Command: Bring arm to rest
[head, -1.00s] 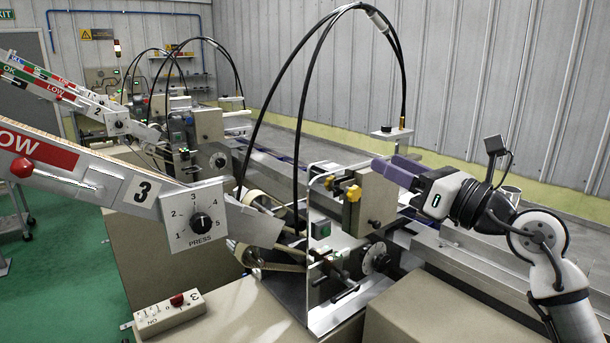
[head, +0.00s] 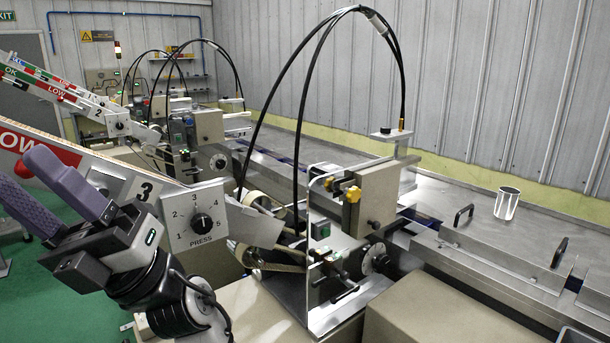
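My gripper (head: 20,174) is at the lower left of the head view, pointing up and to the left. Its two purple fingers are apart with a gap between them, and nothing shows in the gap as held. It is in front of the slanted panel (head: 112,176) numbered 3 and covers part of that panel. I cannot tell from this view how far apart they are.
The press dial (head: 201,223) is just right of my gripper. The wrapping machine (head: 372,200), with tall black cables, stands in the middle. Green floor shows at left.

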